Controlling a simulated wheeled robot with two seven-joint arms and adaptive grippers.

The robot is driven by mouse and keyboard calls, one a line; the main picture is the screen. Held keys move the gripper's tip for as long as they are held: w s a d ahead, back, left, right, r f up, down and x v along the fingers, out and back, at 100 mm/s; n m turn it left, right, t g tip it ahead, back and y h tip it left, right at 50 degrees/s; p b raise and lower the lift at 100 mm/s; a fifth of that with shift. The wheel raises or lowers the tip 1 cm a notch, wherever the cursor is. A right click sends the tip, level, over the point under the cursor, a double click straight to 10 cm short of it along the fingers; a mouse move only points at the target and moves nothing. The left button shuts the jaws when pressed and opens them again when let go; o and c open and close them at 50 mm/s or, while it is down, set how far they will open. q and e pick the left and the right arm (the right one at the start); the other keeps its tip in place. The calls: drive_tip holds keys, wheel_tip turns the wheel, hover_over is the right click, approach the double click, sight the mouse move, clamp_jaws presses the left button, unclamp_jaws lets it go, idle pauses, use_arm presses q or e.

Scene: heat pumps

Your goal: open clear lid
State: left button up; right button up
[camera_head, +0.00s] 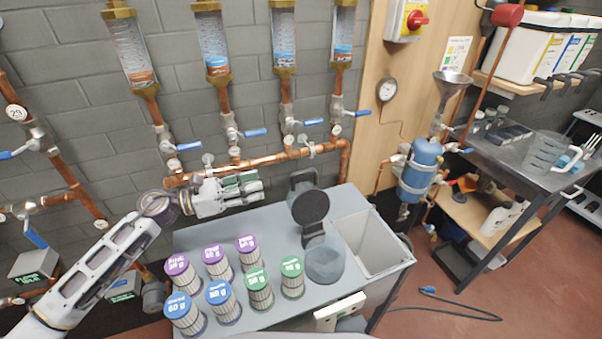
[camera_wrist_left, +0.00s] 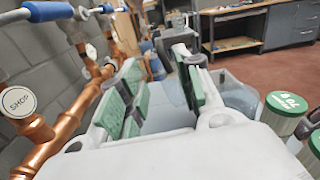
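A clear, round, see-through container (camera_head: 325,262) stands on the grey bench top, right of the canisters. A dark grey device (camera_head: 310,207) with a round black disc stands just behind it. I cannot tell which clear part is the lid. My left gripper (camera_head: 252,188) is over the back of the bench, left of the dark device and apart from it. In the left wrist view its two green-padded fingers (camera_wrist_left: 160,88) are spread with nothing between them. A clear part (camera_wrist_left: 238,97) shows beyond the right finger. My right gripper is not in view.
Several canisters with purple, blue and green lids (camera_head: 218,292) fill the bench's front left. A grey sink (camera_head: 375,243) is at its right, and a white box (camera_head: 340,312) at the front edge. Copper pipes (camera_head: 270,160) with blue-handled valves run close behind my left gripper.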

sight(300, 173)
use_arm(q)
drive_tip(key=shift+w+d, duration=0.1)
drive_tip(key=p+x, duration=0.2)
drive_tip(key=x, duration=0.9)
drive_tip(key=shift+d+r, duration=0.1)
drive_tip(key=shift+r, duration=0.05)
drive_tip(key=shift+p+x, duration=0.4)
drive_tip(key=shift+x, duration=0.6)
drive_tip(key=shift+w+d, duration=0.1)
drive_tip(key=shift+d, duration=0.15)
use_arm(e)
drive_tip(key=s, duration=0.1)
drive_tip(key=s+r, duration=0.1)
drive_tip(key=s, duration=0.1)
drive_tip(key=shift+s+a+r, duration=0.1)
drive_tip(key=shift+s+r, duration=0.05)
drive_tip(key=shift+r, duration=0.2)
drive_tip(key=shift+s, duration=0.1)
use_arm(q)
clamp_jaws()
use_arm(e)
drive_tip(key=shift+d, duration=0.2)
